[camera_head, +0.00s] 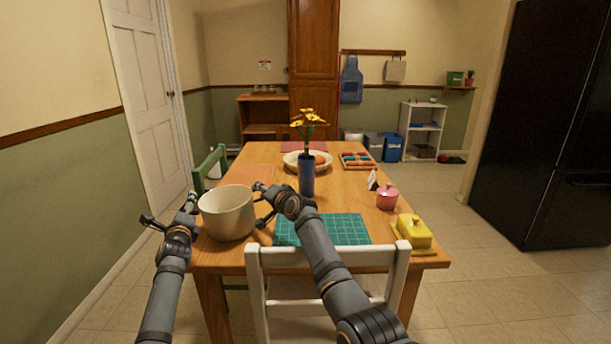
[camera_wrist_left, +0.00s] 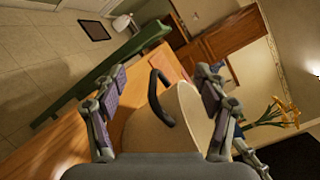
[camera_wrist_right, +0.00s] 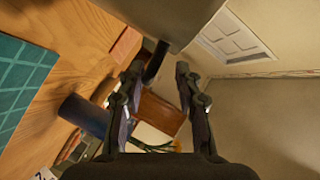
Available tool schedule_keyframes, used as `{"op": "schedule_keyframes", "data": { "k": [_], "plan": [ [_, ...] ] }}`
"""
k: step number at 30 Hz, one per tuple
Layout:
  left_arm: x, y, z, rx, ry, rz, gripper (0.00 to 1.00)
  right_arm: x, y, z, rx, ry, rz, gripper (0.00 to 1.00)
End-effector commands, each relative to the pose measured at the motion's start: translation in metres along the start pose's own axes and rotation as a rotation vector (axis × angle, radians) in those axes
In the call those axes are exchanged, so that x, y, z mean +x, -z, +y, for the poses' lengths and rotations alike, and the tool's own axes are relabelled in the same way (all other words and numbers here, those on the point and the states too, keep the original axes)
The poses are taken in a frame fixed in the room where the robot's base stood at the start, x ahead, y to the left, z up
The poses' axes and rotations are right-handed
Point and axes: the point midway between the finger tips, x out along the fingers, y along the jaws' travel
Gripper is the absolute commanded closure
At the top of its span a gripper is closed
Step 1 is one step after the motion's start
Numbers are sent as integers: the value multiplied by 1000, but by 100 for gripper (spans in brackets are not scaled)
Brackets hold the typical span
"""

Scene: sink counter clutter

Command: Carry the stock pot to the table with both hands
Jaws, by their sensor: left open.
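The cream stock pot (camera_head: 227,214) stands upright at the near left corner of the wooden table (camera_head: 352,188), and it looks empty. My left gripper (camera_head: 172,211) is at the pot's left side, its fingers spread wide. In the left wrist view the pot (camera_wrist_left: 185,118) shows a dark loop handle (camera_wrist_left: 161,96) between the open fingers, not gripped. My right gripper (camera_head: 261,204) is at the pot's right side. In the right wrist view its fingers are apart, with the other dark handle (camera_wrist_right: 155,62) between their tips, and the pot wall (camera_wrist_right: 150,18) beyond.
A teal placemat (camera_head: 335,230) and a blue vase of yellow flowers (camera_head: 307,178) are right of the pot. A yellow butter dish (camera_head: 413,232) and pink jar (camera_head: 387,197) stand farther right. A white chair (camera_head: 320,262) is in front; a green chair (camera_head: 209,167) is at left.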

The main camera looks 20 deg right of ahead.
Motion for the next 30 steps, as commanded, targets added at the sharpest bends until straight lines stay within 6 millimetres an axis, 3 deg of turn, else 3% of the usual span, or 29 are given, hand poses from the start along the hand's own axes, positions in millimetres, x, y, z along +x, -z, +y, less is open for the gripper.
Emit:
{"op": "schedule_keyframes", "data": {
  "k": [1, 15, 28, 30],
  "plan": [
    [-5, 2, 3, -3, 1, -1, 27, 3, -18, 25, 14, -29, -24, 68],
    [-70, -3, -1, -3, 9, -2, 27, 3, -18, 25, 14, -29, -24, 68],
    [-82, -4, -3, -3, 11, -3, 27, 3, -18, 25, 14, -29, -24, 68],
    [-82, -4, -3, -3, 11, -3, 27, 3, -18, 25, 14, -29, -24, 58]
  ]
}}
